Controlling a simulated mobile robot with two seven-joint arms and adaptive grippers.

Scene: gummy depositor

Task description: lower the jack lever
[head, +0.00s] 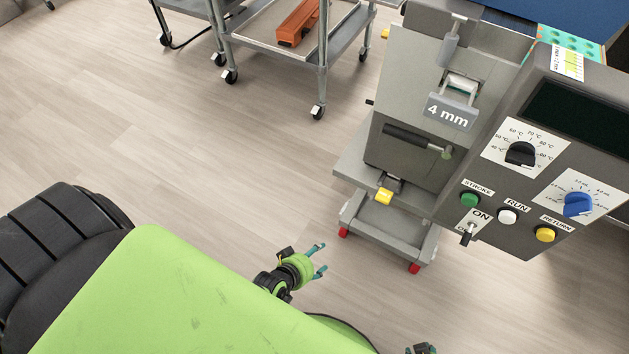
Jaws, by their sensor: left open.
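The grey depositor machine (400,70) stands at the right on a frame with red casters. A short lever with a yellow end (384,196) sticks out low at its front, just above the frame's base. A dark bar handle (415,140) lies across the machine's front, higher up. No label shows which of these is the jack lever. My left gripper (323,258) is open and empty, apart from the machine, below and left of the yellow end. My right gripper (421,349) only just shows at the bottom edge, mostly cut off.
A control panel (535,150) with knobs, coloured buttons and a toggle (467,234) juts out at the right. A metal cart (290,50) carrying an orange thing (297,22) stands at the back. The wooden floor (220,160) between is clear.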

